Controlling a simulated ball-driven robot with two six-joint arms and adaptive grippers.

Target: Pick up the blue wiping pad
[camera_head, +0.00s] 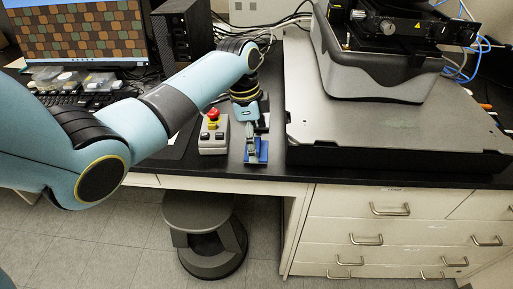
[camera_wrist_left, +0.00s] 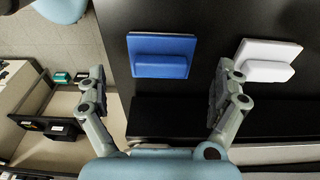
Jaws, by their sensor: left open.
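The blue wiping pad (camera_head: 257,152) lies flat on the black bench top, close to its front edge. In the left wrist view the blue pad (camera_wrist_left: 161,57) has a raised grip bar and lies ahead of the fingertips, between their lines. My left gripper (camera_head: 253,143) is right over the pad in the head view and partly hides it. In the wrist view my left gripper (camera_wrist_left: 160,88) has its fingers spread wide, with nothing between them. A white pad (camera_wrist_left: 268,60) of similar shape lies to the right of the blue one. My right gripper is not in view.
A grey control box with a red emergency button (camera_head: 213,133) stands left of the gripper. A large grey slab (camera_head: 395,115) carrying the profiler (camera_head: 380,65) stands to the right. A keyboard (camera_head: 65,98) and monitor (camera_head: 75,35) are at the left. A stool (camera_head: 205,235) stands below the bench.

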